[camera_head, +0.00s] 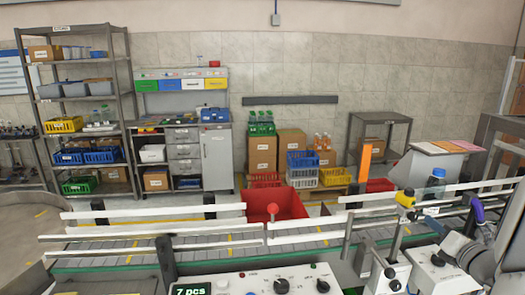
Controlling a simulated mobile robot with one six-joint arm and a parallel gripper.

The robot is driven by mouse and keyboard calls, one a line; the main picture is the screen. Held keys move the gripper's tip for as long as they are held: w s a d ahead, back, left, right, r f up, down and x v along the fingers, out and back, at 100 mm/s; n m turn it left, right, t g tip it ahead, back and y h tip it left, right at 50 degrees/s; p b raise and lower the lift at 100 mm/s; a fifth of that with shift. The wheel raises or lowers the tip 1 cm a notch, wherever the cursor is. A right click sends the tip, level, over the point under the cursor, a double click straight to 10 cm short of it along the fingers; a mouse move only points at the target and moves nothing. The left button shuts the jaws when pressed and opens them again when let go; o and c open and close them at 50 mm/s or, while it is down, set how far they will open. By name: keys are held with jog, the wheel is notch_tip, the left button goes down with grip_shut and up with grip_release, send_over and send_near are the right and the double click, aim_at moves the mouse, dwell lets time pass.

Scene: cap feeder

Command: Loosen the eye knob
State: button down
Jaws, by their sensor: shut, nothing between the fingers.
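A yellow sensor head (405,199), which looks like the eye, sits on a slim post beside the conveyor, right of centre. A small dark knob-like part (411,215) shows just under it; I cannot tell for sure that this is the eye knob. My grey arm comes in from the lower right edge. Its dark end, which looks like my gripper (434,224), is just right of the sensor post, small and partly lost among other parts. It looks shut and empty. I cannot tell whether it touches the knob.
The conveyor (200,246) with white guide rails crosses the front. A blue-capped bottle (437,177) and a purple curved part (476,209) crowd the right. A red bin (285,203) stands behind.

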jog(key=shift+w+a, duration=0.2)
jog(key=shift+w, duration=2.1)
jog(key=shift+f+b, duration=0.6)
jog(key=shift+f, duration=0.05)
jog(key=shift+d+f+b, duration=0.25)
jog(key=shift+d+b, duration=0.15)
jog(key=shift+d, duration=0.05)
jog(key=s+d, duration=0.1)
jog(key=s, duration=0.5)
jog(key=shift+r+p, duration=0.25)
jog(key=shift+p, duration=0.1)
